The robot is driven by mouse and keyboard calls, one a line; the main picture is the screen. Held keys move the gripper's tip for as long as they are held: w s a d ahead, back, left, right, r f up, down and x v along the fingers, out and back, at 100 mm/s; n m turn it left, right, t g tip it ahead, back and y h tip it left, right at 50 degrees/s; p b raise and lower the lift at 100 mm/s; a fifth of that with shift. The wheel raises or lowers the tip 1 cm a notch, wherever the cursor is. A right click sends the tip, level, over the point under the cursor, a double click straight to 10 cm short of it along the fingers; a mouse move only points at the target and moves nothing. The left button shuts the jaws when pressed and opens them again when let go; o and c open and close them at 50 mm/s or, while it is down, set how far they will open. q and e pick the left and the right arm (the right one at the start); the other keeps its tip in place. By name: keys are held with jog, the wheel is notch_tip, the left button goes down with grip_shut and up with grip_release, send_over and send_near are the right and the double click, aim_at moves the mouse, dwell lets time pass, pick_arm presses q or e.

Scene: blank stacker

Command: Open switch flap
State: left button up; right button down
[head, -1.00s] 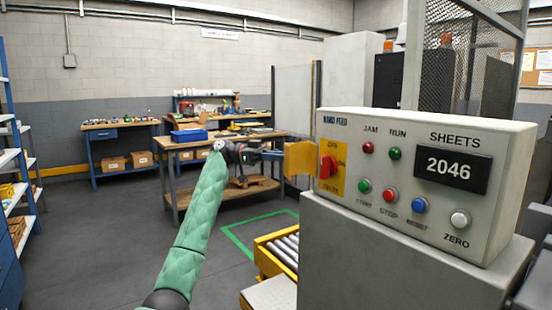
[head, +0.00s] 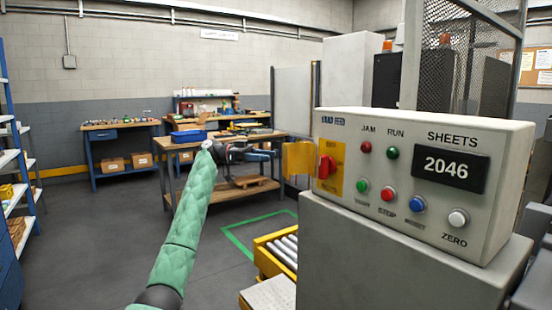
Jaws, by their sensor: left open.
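The control box (head: 430,235) stands at the right on a grey cabinet. On its left part is a yellow switch plate (head: 338,182) with a red rotary switch (head: 326,167). A yellow flap (head: 298,159) sticks out to the left from the plate's left edge, swung open and leaving the red switch uncovered. My left gripper (head: 268,155) is open, just left of the flap, with a small gap apparent between its fingertips and the flap. The sleeved left arm rises from the bottom. My right gripper is not in view.
A yellow-framed roller conveyor (head: 275,250) sits low beside the cabinet (head: 375,262). A wooden workbench (head: 230,139) with a blue bin (head: 189,136) stands behind my left arm. Shelving (head: 15,170) lines the far left. The floor left of my arm is clear.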

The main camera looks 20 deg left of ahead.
pick_arm(q)
jog(key=a, duration=0.3)
jog(key=shift+s+a, duration=0.15)
jog(key=shift+a, duration=0.05)
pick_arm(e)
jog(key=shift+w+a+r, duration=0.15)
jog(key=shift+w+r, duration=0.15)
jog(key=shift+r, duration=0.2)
pick_arm(q)
jog(key=shift+c, duration=0.4)
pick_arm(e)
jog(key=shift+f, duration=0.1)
